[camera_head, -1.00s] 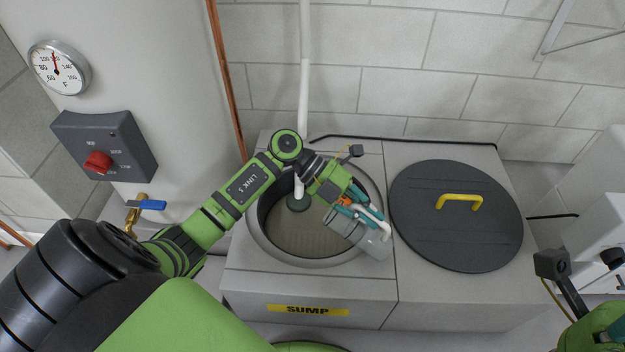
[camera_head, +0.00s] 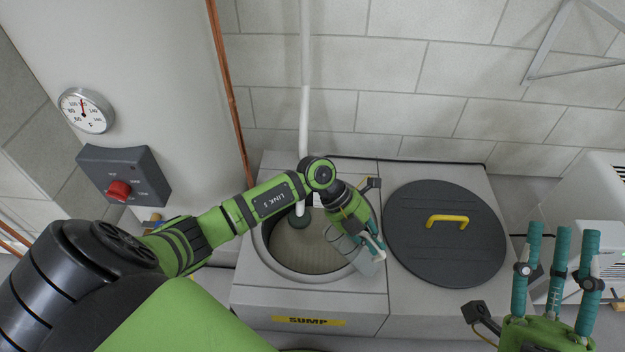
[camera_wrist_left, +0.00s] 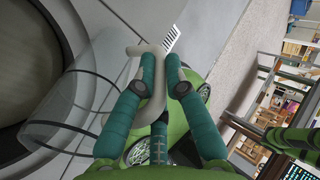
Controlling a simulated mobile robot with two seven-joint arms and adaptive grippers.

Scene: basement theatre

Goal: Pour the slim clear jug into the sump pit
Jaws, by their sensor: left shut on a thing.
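The slim clear jug (camera_head: 369,266) is see-through, with a pale handle (camera_wrist_left: 152,82). My left gripper (camera_head: 372,238) is shut on its handle, and in the left wrist view the fingers (camera_wrist_left: 163,75) close around it. The jug is above the right front rim of the sump pit (camera_head: 295,250), a round opening with a grey-brown floor. The jug looks tilted; its contents cannot be made out. In the left wrist view its clear body (camera_wrist_left: 68,88) overlaps the pit rim. My right gripper (camera_head: 556,265) is open and empty at lower right, fingers pointing up.
A dark round lid (camera_head: 440,250) with a yellow handle (camera_head: 448,219) lies right of the pit. A white pipe (camera_head: 303,130) runs down into the pit. A tank with a gauge (camera_head: 86,111) and a grey control box (camera_head: 125,174) stands at left. A white unit (camera_head: 595,220) is at right.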

